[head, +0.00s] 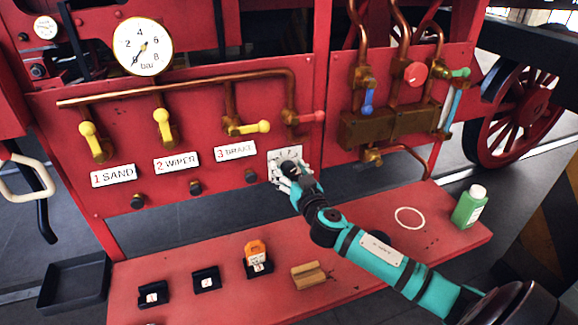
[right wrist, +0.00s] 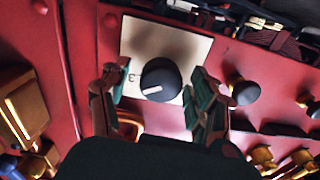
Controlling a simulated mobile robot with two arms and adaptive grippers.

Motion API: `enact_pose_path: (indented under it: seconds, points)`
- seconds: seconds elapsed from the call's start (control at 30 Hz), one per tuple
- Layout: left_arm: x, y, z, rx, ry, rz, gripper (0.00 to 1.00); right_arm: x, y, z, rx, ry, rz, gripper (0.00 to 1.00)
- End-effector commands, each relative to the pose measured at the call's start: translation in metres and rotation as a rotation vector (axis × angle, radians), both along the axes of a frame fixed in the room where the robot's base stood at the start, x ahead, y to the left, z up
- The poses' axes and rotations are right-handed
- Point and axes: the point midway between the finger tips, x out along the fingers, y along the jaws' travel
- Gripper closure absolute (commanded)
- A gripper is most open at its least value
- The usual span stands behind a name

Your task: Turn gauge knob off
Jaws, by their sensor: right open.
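The gauge knob (right wrist: 160,80) is a round black dial with a white pointer mark, on a cream plate (right wrist: 150,38). In the right wrist view its mark points left, near a printed number. My right gripper (right wrist: 160,92) is open, with one finger on each side of the knob; I cannot tell whether either touches it. In the head view the plate (head: 285,153) shows behind my right gripper (head: 291,178), which hides most of the knob area. The pressure gauge (head: 142,47) is a white bar dial above left. My left gripper is out of view.
Yellow-handled valves (head: 162,114) and a red-handled valve (head: 312,117) sit on the red panel above left and above the plate. Small black knobs (head: 195,187) line its lower edge. The red bench (head: 350,285) below carries small blocks and a green bottle (head: 469,207).

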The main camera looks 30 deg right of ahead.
Motion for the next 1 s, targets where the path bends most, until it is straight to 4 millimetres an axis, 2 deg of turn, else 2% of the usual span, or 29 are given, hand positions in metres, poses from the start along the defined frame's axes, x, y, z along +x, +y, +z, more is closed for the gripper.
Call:
enact_pose_path:
  seconds: [0.33,0.77,1.0]
  points:
    - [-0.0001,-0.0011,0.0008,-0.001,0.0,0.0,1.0,0.0039,-0.0004,-0.0002,0.001,0.0,0.001,0.38]
    - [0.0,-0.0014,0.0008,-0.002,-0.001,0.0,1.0,0.0036,-0.0004,-0.0002,0.001,0.0,0.001,0.94]
    - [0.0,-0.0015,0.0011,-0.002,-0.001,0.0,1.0,0.0035,-0.0003,-0.0002,-0.016,0.004,0.001,0.94]
